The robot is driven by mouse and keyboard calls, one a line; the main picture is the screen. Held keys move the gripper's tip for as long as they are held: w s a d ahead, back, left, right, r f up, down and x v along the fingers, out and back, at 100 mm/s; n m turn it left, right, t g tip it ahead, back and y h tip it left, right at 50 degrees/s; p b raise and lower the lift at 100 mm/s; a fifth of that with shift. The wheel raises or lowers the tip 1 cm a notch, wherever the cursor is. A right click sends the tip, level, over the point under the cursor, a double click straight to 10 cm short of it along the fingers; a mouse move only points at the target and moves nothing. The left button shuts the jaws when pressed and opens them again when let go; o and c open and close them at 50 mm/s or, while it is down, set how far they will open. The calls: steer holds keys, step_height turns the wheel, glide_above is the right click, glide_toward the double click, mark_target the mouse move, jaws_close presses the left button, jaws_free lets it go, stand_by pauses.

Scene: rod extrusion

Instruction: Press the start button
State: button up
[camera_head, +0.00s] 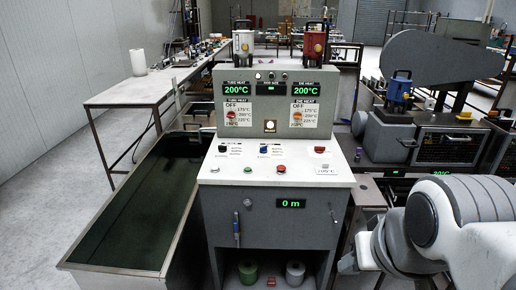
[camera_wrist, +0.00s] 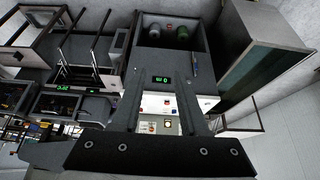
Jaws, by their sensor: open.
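The control console (camera_head: 330,177) stands in the middle of the head view. Its sloping white panel carries a row of small buttons, including a green one (camera_head: 248,169) and a red one (camera_head: 281,168). Labels are too small to read, so I cannot tell for certain which is the start button. My gripper (camera_wrist: 160,82) is open and empty in the wrist view, its two dark fingers apart. The console shows upside down between and beyond the fingers, and no finger visibly touches a button. In the head view my white arm is low at the right, and the gripper cannot be made out.
A dark-lined trough (camera_head: 130,215) lies left of the console. A long white table (camera_head: 130,95) stands behind it. A machine with a grey cover (camera_head: 435,62) stands at the right. The console displays read 200°C (camera_head: 233,89), 200°C (camera_head: 306,89) and 0 m (camera_head: 291,204).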

jaws_close()
stand_by(1.5)
